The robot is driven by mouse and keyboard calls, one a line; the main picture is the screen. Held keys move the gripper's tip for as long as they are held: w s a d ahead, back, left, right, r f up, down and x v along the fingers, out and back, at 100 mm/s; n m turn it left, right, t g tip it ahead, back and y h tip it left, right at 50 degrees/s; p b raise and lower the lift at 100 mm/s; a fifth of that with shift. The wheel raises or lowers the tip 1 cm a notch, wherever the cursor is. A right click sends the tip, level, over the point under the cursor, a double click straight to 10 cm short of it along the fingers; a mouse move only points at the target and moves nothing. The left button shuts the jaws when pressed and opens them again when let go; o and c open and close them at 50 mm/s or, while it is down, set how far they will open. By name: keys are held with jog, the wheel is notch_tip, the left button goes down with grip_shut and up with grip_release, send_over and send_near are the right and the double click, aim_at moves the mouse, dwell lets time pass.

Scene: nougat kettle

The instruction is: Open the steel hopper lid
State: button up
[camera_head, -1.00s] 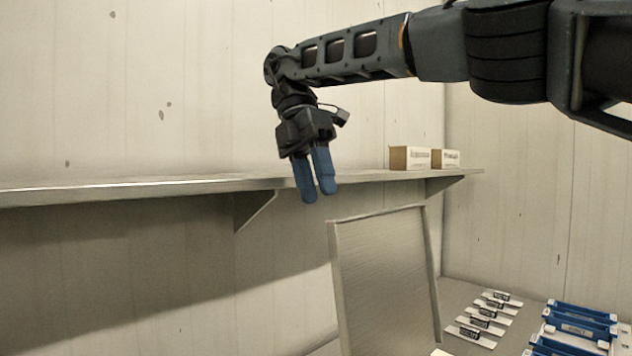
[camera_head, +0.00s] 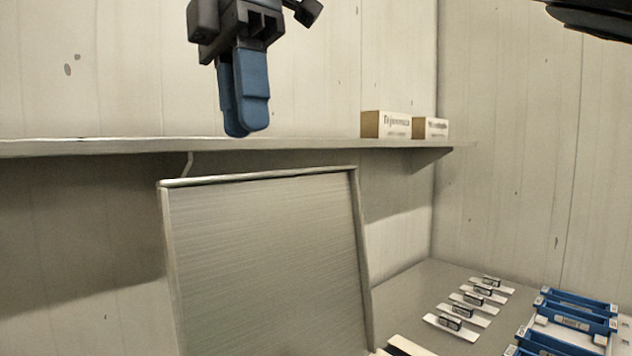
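The steel hopper lid (camera_head: 265,265) is a large brushed panel with a raised rim. It stands up on edge, close to upright, in the middle of the view. Its lower edge runs out of the frame, so its hinge and the hopper below are hidden. My gripper (camera_head: 246,133) hangs with its blue fingers pointing down, above the lid's top edge in the picture and apart from it. One finger largely overlaps the other from this side, so I cannot tell the gap between them. Nothing shows held in the fingers.
A wall shelf (camera_head: 80,148) runs behind the lid, with two small boxes (camera_head: 386,125) (camera_head: 430,128) on it. At the lower right, a grey surface (camera_head: 400,295) holds several flat labelled pieces (camera_head: 470,300) and several blue trays (camera_head: 565,320). The wall area left of the lid is clear.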

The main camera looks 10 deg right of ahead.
aim_at(255, 180)
jog(key=f, duration=0.5)
jog(key=s+d+f, duration=0.1)
jog(key=f, duration=0.1)
jog(key=shift+f+p, duration=0.15)
jog(key=shift+p, duration=0.25)
jog(key=shift+c, duration=0.3)
grip_shut()
